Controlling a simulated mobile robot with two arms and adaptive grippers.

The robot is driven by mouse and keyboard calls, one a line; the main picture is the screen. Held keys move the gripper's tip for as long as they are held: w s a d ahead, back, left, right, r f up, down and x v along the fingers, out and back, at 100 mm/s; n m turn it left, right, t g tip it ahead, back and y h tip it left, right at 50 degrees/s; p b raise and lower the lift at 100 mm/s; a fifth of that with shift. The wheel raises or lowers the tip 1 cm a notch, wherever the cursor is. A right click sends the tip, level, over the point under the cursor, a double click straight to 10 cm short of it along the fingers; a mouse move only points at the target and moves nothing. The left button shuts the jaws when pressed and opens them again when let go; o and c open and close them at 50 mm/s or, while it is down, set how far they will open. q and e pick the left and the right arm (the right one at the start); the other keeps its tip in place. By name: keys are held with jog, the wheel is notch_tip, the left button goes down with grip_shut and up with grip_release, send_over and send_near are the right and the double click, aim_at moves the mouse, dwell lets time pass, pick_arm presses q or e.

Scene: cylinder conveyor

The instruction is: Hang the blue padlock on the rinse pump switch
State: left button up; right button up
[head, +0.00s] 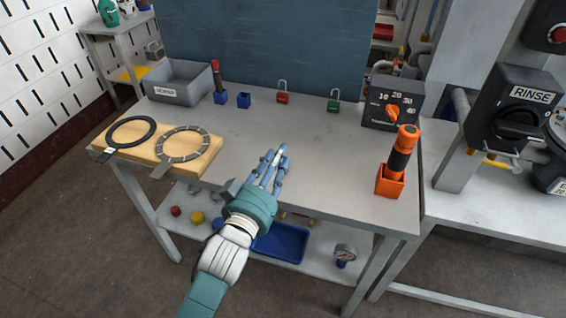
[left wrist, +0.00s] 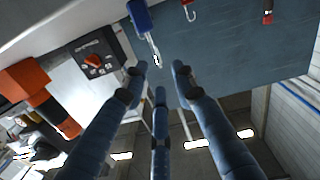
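The blue padlock (left wrist: 141,18) shows in the left wrist view with its pale shackle pointing toward my fingertips. In the head view I cannot tell its body apart from my blue fingers. My left gripper (head: 273,153) is over the front middle of the table. Its three fingers (left wrist: 160,75) are spread, with the shackle's end close to the tips and no clear grip on it. The rinse pump switch (head: 518,122) is a black rotary switch on a dark box labelled RINSE, at the far right. My right gripper is not in view.
The grey table (head: 325,160) holds a red padlock (head: 283,97), a green padlock (head: 333,105), a dial box (head: 392,107) and an orange holder (head: 390,182) with an orange-black tool. Two rings lie on a wooden board (head: 205,160). A grey bin (head: 180,85) stands back left.

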pick_arm(q)
jog(key=x, duration=0.4)
jog(key=shift+a+f, duration=0.15)
jog(key=shift+s, duration=0.1)
grip_shut()
notch_tip(320, 180, up, 20)
jog(key=p, duration=0.1)
dwell(0.4)
